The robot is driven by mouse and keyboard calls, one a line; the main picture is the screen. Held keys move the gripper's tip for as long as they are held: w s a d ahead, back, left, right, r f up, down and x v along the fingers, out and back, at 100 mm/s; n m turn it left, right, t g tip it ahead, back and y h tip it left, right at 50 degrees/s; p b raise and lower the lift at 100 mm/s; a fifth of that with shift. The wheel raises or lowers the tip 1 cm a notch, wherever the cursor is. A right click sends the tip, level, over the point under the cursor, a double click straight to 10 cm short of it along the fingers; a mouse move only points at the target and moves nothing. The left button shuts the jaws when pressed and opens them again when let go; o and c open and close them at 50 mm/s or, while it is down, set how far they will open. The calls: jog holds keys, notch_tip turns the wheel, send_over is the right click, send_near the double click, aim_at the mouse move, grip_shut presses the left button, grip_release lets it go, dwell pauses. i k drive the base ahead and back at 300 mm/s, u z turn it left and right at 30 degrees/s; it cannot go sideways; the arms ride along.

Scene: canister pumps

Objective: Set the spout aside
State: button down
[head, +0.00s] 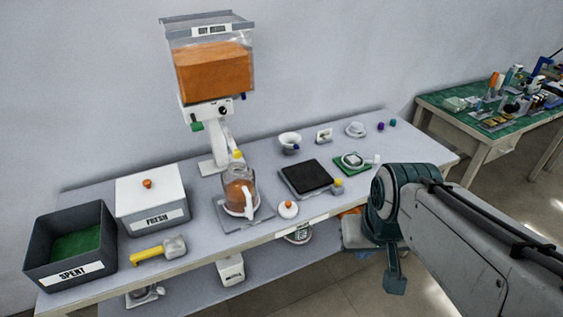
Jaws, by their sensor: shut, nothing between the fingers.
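I cannot tell for certain which part is the spout. A small yellow piece (237,155) shows at the top of a clear jug (240,186) with orange-brown contents. The jug stands on a grey plate (259,213) in front of a dispenser. The dispenser's clear hopper (213,72) holds orange material, and a green piece (197,126) sticks out below it at the left. My arm reaches in from the right, and its teal joint hangs beyond the bench's front edge. My gripper's fingers cannot be made out.
On the bench (92,193) stand a dark SPENT bin (43,238), a white FRESH box (150,193), a yellow-handled scoop (160,250), a white lid (288,209), a black pad (307,178) and small cups. A green-topped table (455,118) is behind at right. The bench's right end has bare room.

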aim_at(237, 154)
jog(key=u, duration=0.65)
jog(key=i, duration=0.6)
jog(key=z, duration=1.1)
jog(key=k, duration=1.15)
jog(key=u, duration=1.15)
jog(key=i, duration=0.5)
jog(key=u, duration=0.05)
